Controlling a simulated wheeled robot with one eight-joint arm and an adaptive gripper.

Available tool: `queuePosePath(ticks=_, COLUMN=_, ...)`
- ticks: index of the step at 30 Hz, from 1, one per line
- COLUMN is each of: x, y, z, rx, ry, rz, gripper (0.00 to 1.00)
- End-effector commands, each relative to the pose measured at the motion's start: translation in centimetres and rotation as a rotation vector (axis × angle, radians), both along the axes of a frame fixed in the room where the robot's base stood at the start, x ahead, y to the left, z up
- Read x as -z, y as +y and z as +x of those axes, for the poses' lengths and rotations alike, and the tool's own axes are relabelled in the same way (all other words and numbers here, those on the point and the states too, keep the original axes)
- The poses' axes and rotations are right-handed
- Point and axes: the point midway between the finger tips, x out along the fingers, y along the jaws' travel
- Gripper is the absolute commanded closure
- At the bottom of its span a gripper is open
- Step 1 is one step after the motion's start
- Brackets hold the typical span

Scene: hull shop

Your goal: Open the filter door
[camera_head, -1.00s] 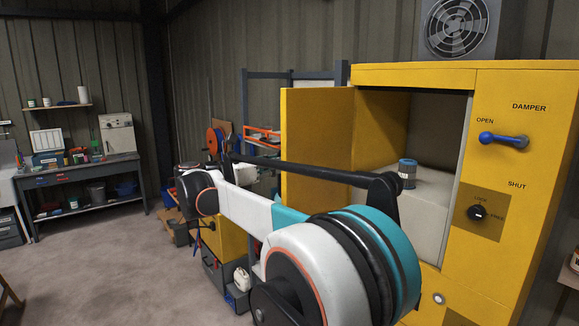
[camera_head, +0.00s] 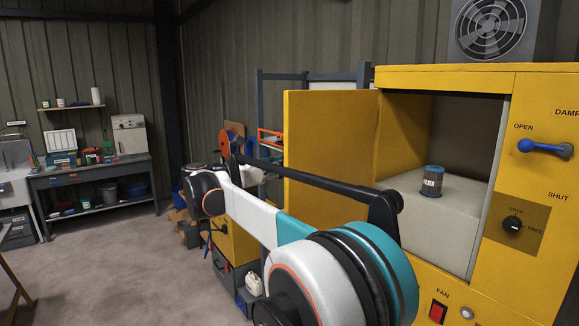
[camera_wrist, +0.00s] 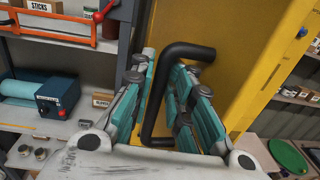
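The filter door (camera_head: 322,150) is a yellow panel on the left of the yellow cabinet (camera_head: 440,77). It stands swung open, leaving the compartment uncovered. Inside, a small dark blue filter canister (camera_head: 433,181) stands upright on a pale block (camera_head: 420,215). In the wrist view, the black bar handle (camera_wrist: 188,50) is on the door's outer face (camera_wrist: 238,65). The fingers look apart, not clamped. In the head view my arm hides the gripper.
A blue damper lever (camera_head: 545,148) and a black lock knob (camera_head: 512,224) are on the cabinet front, with a red fan switch (camera_head: 438,311) below. Shelving (camera_wrist: 60,60) with boxes stands close beside the gripper. The floor (camera_head: 120,265) at left is largely clear.

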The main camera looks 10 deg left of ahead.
Motion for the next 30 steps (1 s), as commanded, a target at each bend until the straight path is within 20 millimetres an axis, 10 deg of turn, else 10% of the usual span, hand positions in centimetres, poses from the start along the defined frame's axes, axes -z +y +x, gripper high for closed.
queuePosePath(ticks=13, x=-0.1, y=0.7, z=-0.5, rx=0.000, ry=-0.002, rz=-0.001, gripper=0.81)
queuePosePath(ticks=30, x=0.0, y=8.5, z=-6.9, rx=-0.002, ry=-0.002, rz=-0.001, gripper=0.81)
